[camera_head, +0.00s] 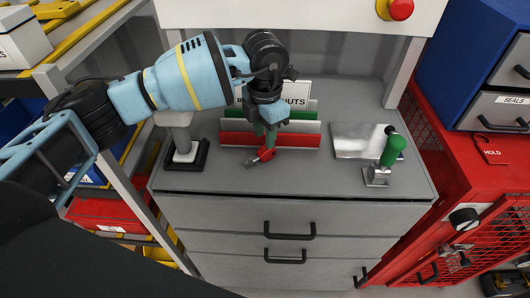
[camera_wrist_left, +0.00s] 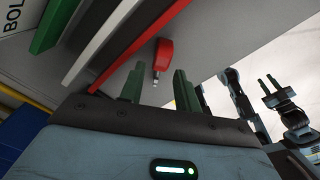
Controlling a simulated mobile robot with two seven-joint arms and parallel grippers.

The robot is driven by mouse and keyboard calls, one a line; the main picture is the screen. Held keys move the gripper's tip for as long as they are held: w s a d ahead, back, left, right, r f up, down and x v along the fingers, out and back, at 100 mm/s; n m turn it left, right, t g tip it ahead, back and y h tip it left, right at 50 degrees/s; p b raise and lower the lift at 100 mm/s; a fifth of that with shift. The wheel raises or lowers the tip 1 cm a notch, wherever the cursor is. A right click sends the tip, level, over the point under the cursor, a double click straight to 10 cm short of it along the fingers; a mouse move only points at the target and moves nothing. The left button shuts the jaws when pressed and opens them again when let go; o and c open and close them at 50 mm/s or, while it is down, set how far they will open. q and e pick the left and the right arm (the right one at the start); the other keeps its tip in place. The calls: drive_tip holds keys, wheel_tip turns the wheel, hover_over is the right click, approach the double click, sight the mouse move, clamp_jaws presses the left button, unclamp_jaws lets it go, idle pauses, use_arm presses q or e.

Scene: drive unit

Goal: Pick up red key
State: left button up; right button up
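The red key (camera_head: 265,155) lies on the grey top of the drawer unit, in front of the upright red panel. Its metal end points to the front left. My left gripper (camera_head: 265,138) reaches down from above, with its green fingers close over the key and partly overlapping it. In the left wrist view, the red key (camera_wrist_left: 165,55) appears just past and between the fingertips. The fingers (camera_wrist_left: 158,80) are apart with nothing held between them; whether they touch the key I cannot tell. My right gripper (camera_wrist_left: 270,85) shows small in the left wrist view, its fingers apart and empty.
White, green and red panels (camera_head: 235,139) stand right behind the key. A metal plate (camera_head: 352,141) and a green-handled clamp (camera_head: 391,150) are at right. The counter's front strip is clear.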

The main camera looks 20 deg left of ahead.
use_arm(q)
drive_tip(key=shift+s+f, duration=0.1)
drive_tip(key=shift+f, duration=2.45)
clamp_jaws()
drive_tip(key=shift+r, duration=0.1)
drive_tip(key=shift+r, duration=0.55)
wheel_tip(320, 180, up, 2)
drive_tip(key=shift+r, duration=0.1)
drive_tip(key=s+d+r, duration=0.1)
drive_tip(key=s+d, duration=0.8)
drive_tip(key=s, duration=0.4)
drive_tip(key=shift+r, duration=0.25)
